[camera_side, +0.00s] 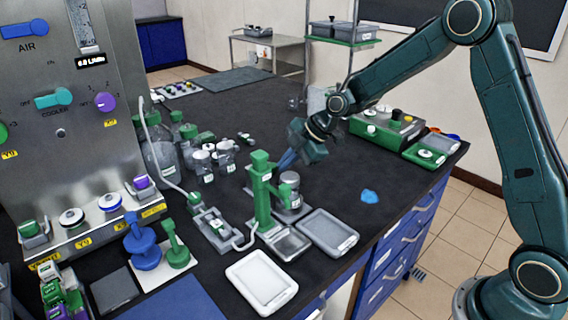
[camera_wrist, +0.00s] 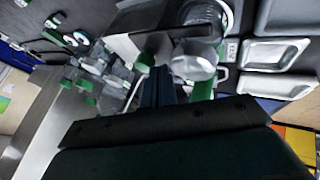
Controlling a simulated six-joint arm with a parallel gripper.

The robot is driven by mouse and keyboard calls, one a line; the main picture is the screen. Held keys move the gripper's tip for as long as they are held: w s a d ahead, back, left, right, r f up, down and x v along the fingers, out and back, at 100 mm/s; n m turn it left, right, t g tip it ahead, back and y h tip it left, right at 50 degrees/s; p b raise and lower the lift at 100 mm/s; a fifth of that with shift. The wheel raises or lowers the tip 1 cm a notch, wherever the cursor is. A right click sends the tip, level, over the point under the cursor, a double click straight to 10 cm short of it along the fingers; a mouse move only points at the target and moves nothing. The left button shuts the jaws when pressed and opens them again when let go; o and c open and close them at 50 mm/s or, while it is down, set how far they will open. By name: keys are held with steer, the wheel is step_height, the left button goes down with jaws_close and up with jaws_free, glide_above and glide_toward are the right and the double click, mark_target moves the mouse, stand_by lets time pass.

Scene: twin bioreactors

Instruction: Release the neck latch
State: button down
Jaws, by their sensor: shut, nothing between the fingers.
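I cannot pick out the neck latch for certain in either view. A green upright stand (camera_side: 262,195) stands on the dark bench near the front edge, with a metal-topped vessel (camera_side: 290,183) close on its right. My gripper (camera_side: 285,160) is above and just behind that vessel, tilted down to the left, with its fingers together and empty. In the wrist view my gripper's dark blue fingers (camera_wrist: 158,85) show at the centre. A pale round cap (camera_wrist: 194,62) and a glass vessel (camera_wrist: 207,16) lie just beyond them. My gripper's body hides the lower part of that view.
Several glass bottles (camera_side: 163,155) stand at left by the control panel (camera_side: 70,110). The bench behind my gripper is mostly clear.

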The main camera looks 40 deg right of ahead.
steer(key=shift+w+a+f, duration=0.15)
steer(key=shift+w+f, duration=0.05)
steer(key=shift+f, duration=0.05)
stand_by(0.3)
steer(key=shift+w, duration=2.8)
steer(key=shift+r, duration=0.1)
steer(key=shift+s+d+r, duration=0.15)
steer(key=shift+d+r, duration=0.1)
steer(key=shift+r, duration=0.15)
steer(key=v, duration=0.9)
steer(key=shift+s, duration=0.25)
